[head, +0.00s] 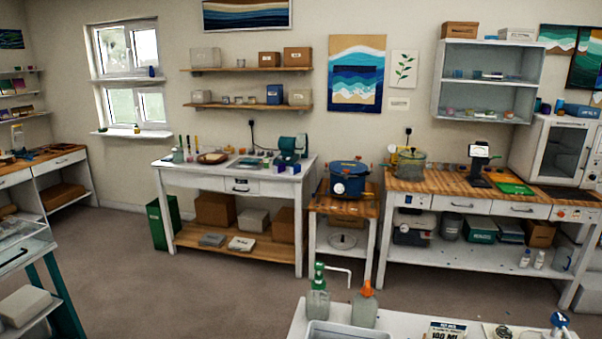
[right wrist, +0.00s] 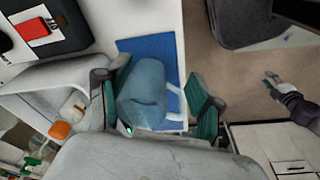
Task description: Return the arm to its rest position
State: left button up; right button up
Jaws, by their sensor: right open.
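In the right wrist view my right gripper (right wrist: 157,92) is open, with one teal-padded finger on each side of a translucent blue-grey jug (right wrist: 143,96) with a pale handle. The jug shows between the fingers over a blue mat (right wrist: 150,48) on a white surface. I cannot tell whether a finger touches it. Another gripper, apparently my left (right wrist: 272,83), shows small at the right of this view above the brown floor; its finger opening is too small to judge. Neither gripper shows in the head view.
In the head view, a white table in front holds a green pump bottle (head: 318,303), an orange-capped bottle (head: 365,306), a grey tray (head: 345,331) and a "100 ML" card (head: 447,330). A blue pot (head: 349,180) stands on a side bench. The floor (head: 220,285) between is clear.

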jog(key=s+a+m+t, duration=0.1)
jog(key=s+a+m, duration=0.25)
jog(key=s, duration=0.45)
jog(key=s+d+r+m+t, duration=0.1)
jog(key=s+d+r+m, duration=0.35)
jog(key=s, duration=0.45)
notch_tip(320, 180, down, 33)
jog(key=s+g+b, duration=0.1)
jog(key=s+b, duration=0.1)
jog(key=b, duration=0.3)
jog(key=s+d+f+g+h+b, duration=0.1)
jog(key=s+d+f+b, duration=0.1)
jog(key=s+f, duration=1.3)
notch_tip(320, 180, down, 2)
jog(key=shift+s+d+f+b, duration=0.15)
jog(key=shift+s+f+b, duration=0.1)
jog(key=shift+b, duration=0.25)
